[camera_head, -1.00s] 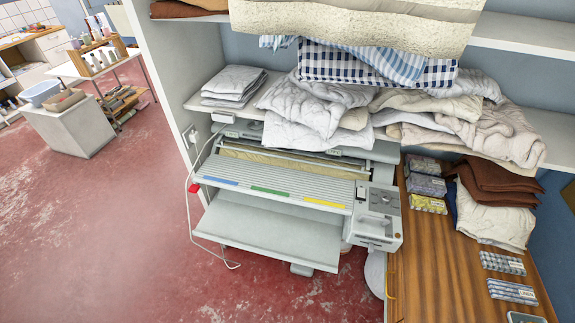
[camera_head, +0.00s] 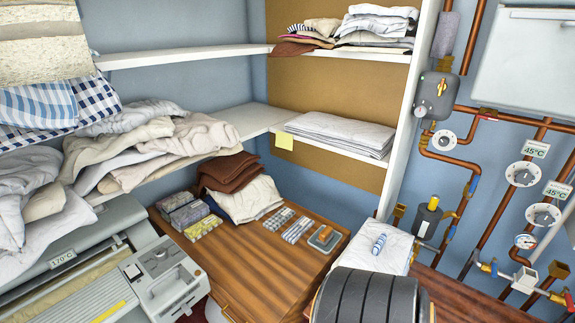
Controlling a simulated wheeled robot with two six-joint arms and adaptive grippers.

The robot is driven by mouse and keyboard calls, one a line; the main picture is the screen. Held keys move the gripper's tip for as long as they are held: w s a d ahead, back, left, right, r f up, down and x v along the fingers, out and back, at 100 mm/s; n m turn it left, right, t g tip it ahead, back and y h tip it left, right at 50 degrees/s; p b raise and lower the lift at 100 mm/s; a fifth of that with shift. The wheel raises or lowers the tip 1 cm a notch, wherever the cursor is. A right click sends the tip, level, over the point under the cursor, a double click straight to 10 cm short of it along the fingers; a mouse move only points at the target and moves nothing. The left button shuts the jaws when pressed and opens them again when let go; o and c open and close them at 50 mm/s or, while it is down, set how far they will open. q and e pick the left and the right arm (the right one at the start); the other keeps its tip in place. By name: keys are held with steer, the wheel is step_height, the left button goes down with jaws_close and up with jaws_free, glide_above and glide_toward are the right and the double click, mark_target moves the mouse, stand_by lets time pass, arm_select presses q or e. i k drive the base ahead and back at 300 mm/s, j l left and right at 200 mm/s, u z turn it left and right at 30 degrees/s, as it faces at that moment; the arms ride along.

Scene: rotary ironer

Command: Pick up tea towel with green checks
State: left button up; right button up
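I do not see a towel with green checks in this view. A dark-blue-and-white checked cloth (camera_head: 97,99) hangs over the shelf edge at the upper left. Neither of my grippers is in view.
Crumpled beige and white linens (camera_head: 150,150) fill the left shelf. The ironer (camera_head: 160,278) is at the lower left. Brown and cream cloths (camera_head: 240,185) and small packs lie on the wooden cabinet top (camera_head: 235,255). Folded white linen (camera_head: 340,133) lies on the right shelf. Pipes line the right wall.

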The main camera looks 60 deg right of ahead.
mark_target(274, 223)
steer(key=z, duration=1.95)
